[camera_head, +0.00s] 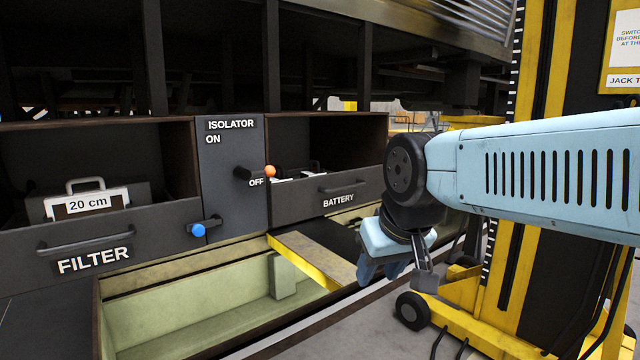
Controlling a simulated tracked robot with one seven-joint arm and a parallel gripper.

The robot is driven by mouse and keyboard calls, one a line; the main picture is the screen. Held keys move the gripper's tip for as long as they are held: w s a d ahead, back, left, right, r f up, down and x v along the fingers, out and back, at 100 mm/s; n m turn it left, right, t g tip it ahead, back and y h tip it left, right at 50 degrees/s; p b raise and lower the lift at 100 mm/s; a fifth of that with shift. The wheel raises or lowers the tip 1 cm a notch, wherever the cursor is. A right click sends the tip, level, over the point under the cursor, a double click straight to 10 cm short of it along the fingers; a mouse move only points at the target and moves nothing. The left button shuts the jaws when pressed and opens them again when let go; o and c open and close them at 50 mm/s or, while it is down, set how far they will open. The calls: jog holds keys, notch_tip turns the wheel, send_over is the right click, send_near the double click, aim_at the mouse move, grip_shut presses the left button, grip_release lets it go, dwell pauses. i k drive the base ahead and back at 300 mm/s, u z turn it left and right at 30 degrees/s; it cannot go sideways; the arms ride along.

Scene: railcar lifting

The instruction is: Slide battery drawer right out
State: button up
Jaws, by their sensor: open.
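The battery drawer (290,203) is a dark front panel labelled BATTERY, at the lower part of the right-hand open compartment. Its grey bar handle (345,187) runs across the panel above the label. I cannot tell whether the drawer stands slightly out or flush. My gripper (380,271) is open and points downward, below and to the right of the handle, apart from it in the picture. Nothing shows between its fingers. My light blue arm comes in from the right and hides what is behind it.
The isolator panel (228,160) has an orange-knobbed lever (270,171) near OFF and a blue-knobbed bolt (198,230) below. The filter drawer (130,235) is at left, with a 20 cm case (88,200). A yellow jack (545,70) stands at right. An open trough (190,310) lies below.

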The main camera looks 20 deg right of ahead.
aim_at(297, 199)
jog(key=u, duration=0.1)
jog(key=i, duration=1)
jog(key=z, duration=0.1)
